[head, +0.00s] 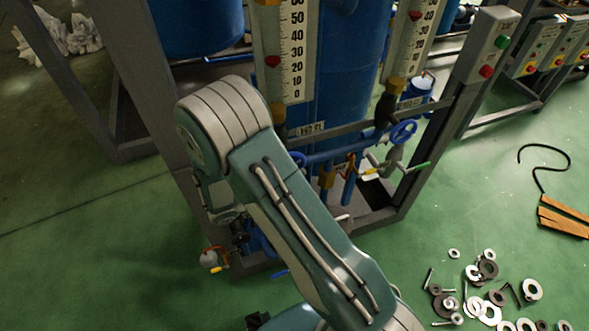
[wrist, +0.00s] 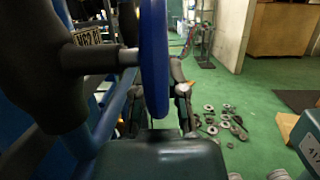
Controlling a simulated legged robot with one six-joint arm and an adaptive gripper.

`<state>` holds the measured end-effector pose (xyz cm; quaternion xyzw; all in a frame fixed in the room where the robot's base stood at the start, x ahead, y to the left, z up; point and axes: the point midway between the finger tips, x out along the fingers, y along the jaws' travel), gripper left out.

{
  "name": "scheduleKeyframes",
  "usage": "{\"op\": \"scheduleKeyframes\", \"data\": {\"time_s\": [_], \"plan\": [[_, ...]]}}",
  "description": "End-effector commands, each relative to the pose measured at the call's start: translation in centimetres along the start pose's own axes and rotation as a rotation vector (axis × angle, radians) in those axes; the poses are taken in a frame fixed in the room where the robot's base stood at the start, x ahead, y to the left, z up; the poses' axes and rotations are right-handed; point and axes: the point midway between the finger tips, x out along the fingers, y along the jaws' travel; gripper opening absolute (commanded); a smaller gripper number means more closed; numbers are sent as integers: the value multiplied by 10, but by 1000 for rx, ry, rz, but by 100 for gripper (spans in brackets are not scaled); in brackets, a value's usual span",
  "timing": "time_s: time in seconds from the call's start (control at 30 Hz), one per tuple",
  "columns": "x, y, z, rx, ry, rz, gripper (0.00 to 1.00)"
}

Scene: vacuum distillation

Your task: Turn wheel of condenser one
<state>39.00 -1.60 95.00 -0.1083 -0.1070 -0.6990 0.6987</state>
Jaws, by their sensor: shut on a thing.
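In the wrist view a blue handwheel (wrist: 154,55) stands edge-on in the middle, on a metal stem from a dark valve body (wrist: 50,62) at left. My gripper (wrist: 158,98) is shut on the wheel's near rim, with dark fingers on either side of it. In the head view my arm hides the gripper. A blue handwheel (head: 403,132) shows at the right of the blue column, and part of another blue wheel (head: 297,159) shows beside my arm. Which of them I hold is not clear from the head view.
A grey frame (head: 407,188) surrounds the blue column (head: 345,60) with its scales and pipes. A button box (head: 490,48) is at the upper right. Washers and bolts (head: 488,268) lie on the green floor at the lower right, near brown strips (head: 563,215). Floor between is clear.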

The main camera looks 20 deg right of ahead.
Motion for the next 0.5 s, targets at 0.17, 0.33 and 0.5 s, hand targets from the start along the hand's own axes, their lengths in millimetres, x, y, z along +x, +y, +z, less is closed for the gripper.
{"op": "scheduleKeyframes", "data": {"time_s": [0.17,0.33,0.5], "plan": [[-1,2,1,8,-10,6,0],[-1,2,2,8,-10,6,0],[-1,2,2,8,-10,6,30]]}}
